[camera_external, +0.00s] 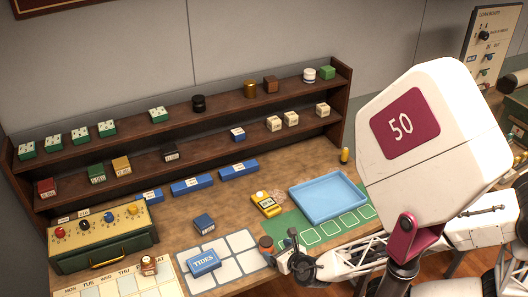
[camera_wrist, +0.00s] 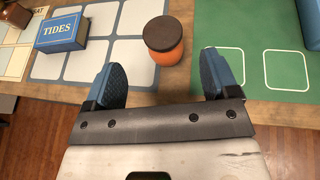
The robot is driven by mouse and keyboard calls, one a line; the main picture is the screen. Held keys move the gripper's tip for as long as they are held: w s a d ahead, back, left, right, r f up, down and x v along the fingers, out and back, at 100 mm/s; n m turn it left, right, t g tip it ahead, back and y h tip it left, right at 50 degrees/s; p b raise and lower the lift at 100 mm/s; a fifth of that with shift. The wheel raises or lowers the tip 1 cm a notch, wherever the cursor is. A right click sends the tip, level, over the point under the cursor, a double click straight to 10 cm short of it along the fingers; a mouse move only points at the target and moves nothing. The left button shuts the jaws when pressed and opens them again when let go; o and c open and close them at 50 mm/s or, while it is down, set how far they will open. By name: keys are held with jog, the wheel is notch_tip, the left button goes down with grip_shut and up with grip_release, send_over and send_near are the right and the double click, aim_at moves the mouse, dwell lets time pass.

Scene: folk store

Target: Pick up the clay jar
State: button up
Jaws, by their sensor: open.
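The clay jar (camera_wrist: 164,53), orange with a dark brown lid, stands upright on the table near the front edge in the wrist view. It also shows small at the front of the table in the external view (camera_external: 266,246). My gripper (camera_wrist: 164,72) is open, with one blue-padded finger to the left of the jar and one to the right. The jar lies ahead of the palm, in line with the gap. There is visible space on both sides, and I see no contact. In the external view the gripper (camera_external: 294,258) is beside the jar, partly hidden by my arm.
A blue TIDES box (camera_wrist: 62,33) lies on the grey-squared mat (camera_wrist: 113,48) left of the jar. A green mat (camera_wrist: 265,65) lies to the right, with a blue tray (camera_external: 330,213) behind. A yellow device (camera_external: 265,205) and wooden shelves (camera_external: 215,118) stand farther back.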

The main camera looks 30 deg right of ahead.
aim_at(268, 243)
jog(key=shift+x, duration=1.1)
jog(key=shift+w+f, duration=0.1)
jog(key=shift+x, duration=2.5)
jog(key=shift+d, duration=0.15)
jog(key=c, duration=1)
jog(key=shift+c, duration=0.2)
